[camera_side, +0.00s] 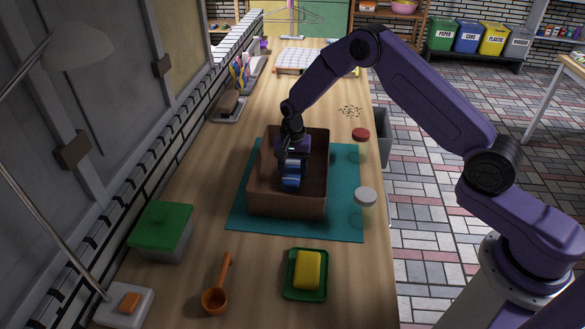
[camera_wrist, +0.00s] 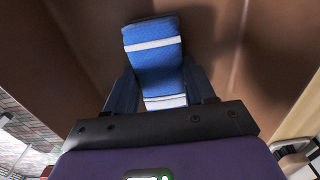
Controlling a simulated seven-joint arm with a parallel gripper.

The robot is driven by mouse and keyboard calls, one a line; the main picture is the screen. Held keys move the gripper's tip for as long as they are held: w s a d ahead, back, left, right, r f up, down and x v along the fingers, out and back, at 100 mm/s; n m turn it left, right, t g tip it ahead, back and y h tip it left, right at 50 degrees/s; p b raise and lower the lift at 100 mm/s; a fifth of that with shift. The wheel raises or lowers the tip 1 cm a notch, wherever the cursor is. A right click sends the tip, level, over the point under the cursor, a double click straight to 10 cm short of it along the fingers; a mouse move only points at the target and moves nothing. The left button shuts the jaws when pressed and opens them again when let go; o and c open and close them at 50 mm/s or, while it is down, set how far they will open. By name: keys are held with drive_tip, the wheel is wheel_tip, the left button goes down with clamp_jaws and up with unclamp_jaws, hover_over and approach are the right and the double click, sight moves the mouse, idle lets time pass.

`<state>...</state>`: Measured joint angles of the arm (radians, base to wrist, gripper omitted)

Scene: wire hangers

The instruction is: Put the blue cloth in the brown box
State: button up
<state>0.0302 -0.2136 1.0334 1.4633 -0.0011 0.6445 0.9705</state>
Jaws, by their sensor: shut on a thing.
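The blue cloth (camera_side: 291,182) has white stripes and hangs from my gripper (camera_side: 292,165) inside the brown box (camera_side: 287,208). The wrist view shows the cloth (camera_wrist: 157,58) between the two fingers of my gripper (camera_wrist: 162,92), with the brown box walls (camera_wrist: 255,60) around it. My gripper is shut on the cloth and points down into the box. The box is open at the top and stands on a teal mat (camera_side: 345,225). Whether the cloth touches the box floor cannot be told.
Jars with a red lid (camera_side: 361,134) and a white lid (camera_side: 366,197) stand right of the box. A green-lidded container (camera_side: 161,228), an orange ladle (camera_side: 217,295) and a yellow sponge (camera_side: 307,270) on a green tray (camera_side: 306,294) are in front. Hangers (camera_side: 293,17) stand far back.

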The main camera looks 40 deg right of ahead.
sight(292, 170)
drive_tip(key=shift+f, duration=0.1)
drive_tip(key=o, duration=1)
wheel_tip(292, 170, up, 12)
drive_tip(key=s+a+r+n, duration=0.5)
drive_tip(key=s, duration=0.3)
drive_tip(key=s+r+n, duration=0.4)
drive_tip(key=s+n, duration=0.1)
drive_tip(key=s, duration=0.6)
drive_tip(key=s+d+n, duration=0.2)
drive_tip(key=s+n, duration=0.2)
drive_tip(key=s, duration=0.3)
drive_tip(key=s+d+r+n, duration=0.1)
drive_tip(key=s+d+n, duration=0.2)
drive_tip(key=s, duration=0.4)
drive_tip(key=s+d+n, duration=0.2)
drive_tip(key=s+n, duration=0.2)
drive_tip(key=s, duration=0.4)
drive_tip(key=shift+d+r+n, duration=0.2)
drive_tip(key=shift+n, duration=0.1)
